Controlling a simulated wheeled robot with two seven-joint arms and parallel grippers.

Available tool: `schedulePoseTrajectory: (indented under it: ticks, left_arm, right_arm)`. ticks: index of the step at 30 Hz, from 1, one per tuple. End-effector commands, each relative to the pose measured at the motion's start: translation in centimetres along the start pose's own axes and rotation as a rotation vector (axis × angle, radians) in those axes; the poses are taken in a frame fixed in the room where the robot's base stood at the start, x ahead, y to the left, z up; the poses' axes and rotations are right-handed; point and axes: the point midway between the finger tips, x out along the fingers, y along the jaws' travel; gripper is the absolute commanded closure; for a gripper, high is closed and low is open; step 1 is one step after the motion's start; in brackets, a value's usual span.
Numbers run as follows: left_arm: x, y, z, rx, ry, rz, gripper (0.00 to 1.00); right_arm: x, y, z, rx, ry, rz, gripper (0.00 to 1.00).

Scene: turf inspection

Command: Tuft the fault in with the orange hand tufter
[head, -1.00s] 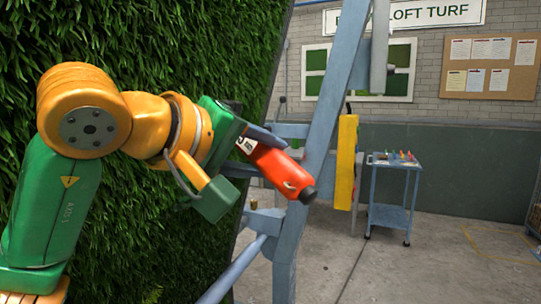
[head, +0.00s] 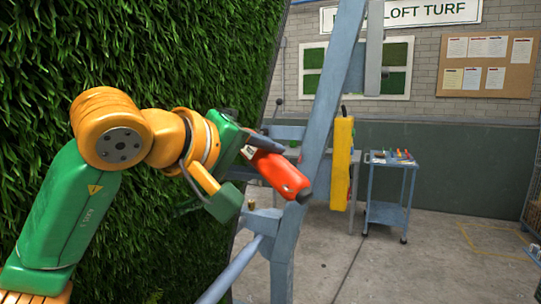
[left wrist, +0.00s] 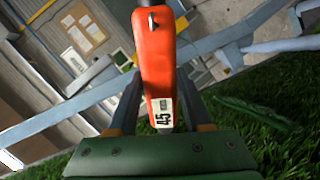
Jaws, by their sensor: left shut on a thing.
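The orange hand tufter (head: 280,176) is held in my left gripper (head: 257,146), which is shut on it. In the head view the tufter points down and right, in front of the blue frame post. The turf wall (head: 110,60) fills the left of the head view, behind my left arm. I cannot make out a clear fault in the turf that shows. My right gripper is not in view.
The blue steel frame (head: 312,140) stands close beside the tufter, with a yellow upright part (head: 342,165) on it or just behind. A small blue trolley (head: 389,188) with small coloured items stands farther back. Grey floor (head: 410,270) is open at the right.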

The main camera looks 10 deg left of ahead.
Motion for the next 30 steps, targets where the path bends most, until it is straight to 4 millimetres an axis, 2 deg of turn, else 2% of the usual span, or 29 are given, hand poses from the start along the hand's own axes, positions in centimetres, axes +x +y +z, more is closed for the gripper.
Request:
schedulePoseTrajectory:
  ticks: [3, 9, 16, 30]
  left_arm:
    - [0.5, 0.7, -0.6, 0.001, 0.004, 0.003, 1.0]
    - [1.2, 0.7, -0.8, 0.001, 0.004, 0.003, 1.0]
    - [2.5, 1.1, -1.6, 0.0, 0.003, 0.003, 1.0]
    - [4.7, 1.2, -2.4, 0.0, 0.003, 0.004, 1.0]
  right_arm:
    - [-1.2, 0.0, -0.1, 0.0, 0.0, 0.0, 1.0]
    - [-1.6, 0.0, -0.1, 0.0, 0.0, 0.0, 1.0]
    - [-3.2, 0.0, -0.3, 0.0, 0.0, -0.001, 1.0]
    - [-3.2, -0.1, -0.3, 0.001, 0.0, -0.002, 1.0]
